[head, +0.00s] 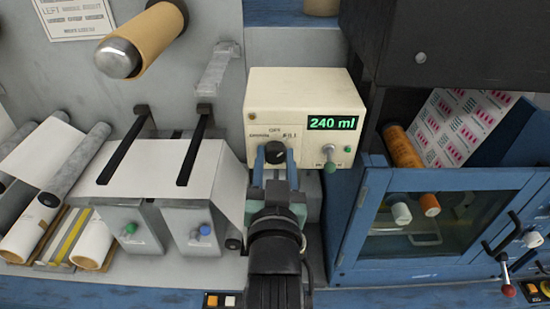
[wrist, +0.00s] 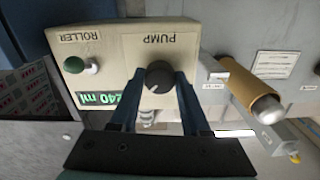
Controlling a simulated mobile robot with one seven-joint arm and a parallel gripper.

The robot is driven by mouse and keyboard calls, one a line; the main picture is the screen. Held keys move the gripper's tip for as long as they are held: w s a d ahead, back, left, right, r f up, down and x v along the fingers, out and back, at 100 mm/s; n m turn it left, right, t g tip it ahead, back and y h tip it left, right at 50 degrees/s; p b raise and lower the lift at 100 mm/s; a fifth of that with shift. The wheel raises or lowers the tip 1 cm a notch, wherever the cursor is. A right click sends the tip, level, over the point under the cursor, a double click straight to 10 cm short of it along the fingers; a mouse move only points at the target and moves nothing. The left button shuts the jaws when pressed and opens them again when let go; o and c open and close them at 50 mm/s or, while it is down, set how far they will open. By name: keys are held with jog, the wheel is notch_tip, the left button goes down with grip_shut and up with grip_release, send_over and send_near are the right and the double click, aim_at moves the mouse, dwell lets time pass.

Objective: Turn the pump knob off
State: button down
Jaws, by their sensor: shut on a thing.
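The pump knob (head: 275,152) is a round black dial on the cream control box (head: 225,112). In the head view OFF is printed above it, with smaller labels to its left and right. In the wrist view the knob (wrist: 158,76) sits below the upside-down word PUMP. My gripper (head: 276,160) has its two blue fingers on either side of the knob and is shut on it. Which label the knob points to is hard to tell. The green display (head: 333,123) reads 240 ml.
A green-tipped roller switch (head: 329,158) stands right of the knob on the same box. A blue cabinet (head: 445,225) with a window is to the right. Rollers and a white web (head: 100,165) are to the left. A brown roll (head: 150,35) juts out at upper left.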

jog(key=shift+n, duration=0.3)
jog(key=n+b, duration=0.1)
jog(key=n, duration=0.2)
jog(key=shift+n, duration=0.3)
jog(key=shift+n+b, duration=0.35)
jog(key=shift+n, duration=1.85)
jog(key=shift+c, duration=1.9)
grip_release()
